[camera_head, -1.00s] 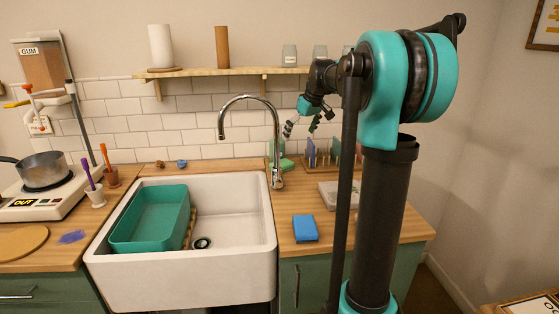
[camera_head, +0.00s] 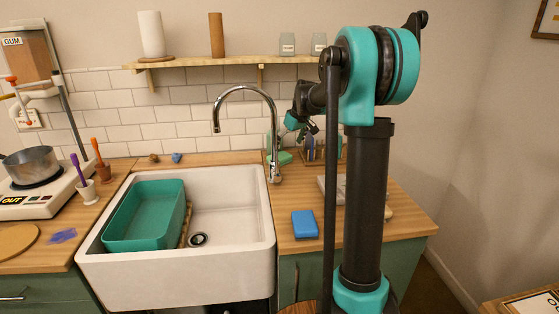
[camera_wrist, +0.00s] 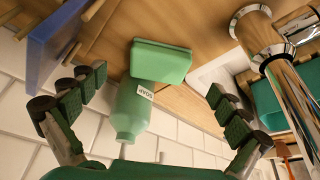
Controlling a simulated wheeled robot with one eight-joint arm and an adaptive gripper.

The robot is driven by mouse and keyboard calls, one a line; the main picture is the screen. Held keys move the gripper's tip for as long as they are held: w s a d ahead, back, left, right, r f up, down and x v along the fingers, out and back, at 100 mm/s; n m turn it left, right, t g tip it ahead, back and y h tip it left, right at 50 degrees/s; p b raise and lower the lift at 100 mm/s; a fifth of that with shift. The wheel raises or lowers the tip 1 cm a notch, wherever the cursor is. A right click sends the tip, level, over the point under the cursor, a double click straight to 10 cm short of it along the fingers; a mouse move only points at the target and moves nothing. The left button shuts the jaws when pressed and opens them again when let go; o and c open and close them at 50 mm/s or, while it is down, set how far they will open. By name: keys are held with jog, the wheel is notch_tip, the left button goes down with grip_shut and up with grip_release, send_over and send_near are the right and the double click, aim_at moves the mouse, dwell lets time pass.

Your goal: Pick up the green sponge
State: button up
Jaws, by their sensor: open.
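The green sponge (camera_head: 284,158) lies on the wooden counter behind the tap, right of the sink. In the wrist view the green sponge (camera_wrist: 160,62) is a pale green block near the upper middle, in front of a green soap bottle (camera_wrist: 132,112). My gripper (camera_wrist: 156,84) is open, one finger on each side of the sponge and bottle in the picture. It is empty, and clear gaps show between fingers and sponge. In the head view my gripper (camera_head: 292,135) hangs just above the sponge, partly hiding the area.
The chrome tap (camera_head: 273,172) stands close to the left of the sponge. A rack with upright panels (camera_head: 314,150) is close to its right. A blue sponge (camera_head: 305,224) lies at the counter front. A green tub (camera_head: 145,237) sits in the white sink (camera_head: 238,258).

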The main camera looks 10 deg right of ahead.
aim_at(282, 157)
jog(key=shift+x, duration=3.05)
jog(key=c, duration=0.8)
jog(key=shift+o, duration=0.2)
jog(key=shift+r, duration=0.15)
jog(key=shift+r, duration=0.6)
notch_tip(282, 157, up, 6)
jog(key=shift+f, duration=0.25)
jog(key=s+d, duration=0.9)
jog(key=s, duration=0.6)
jog(key=shift+s+d, duration=0.2)
jog(key=shift+o, duration=0.4)
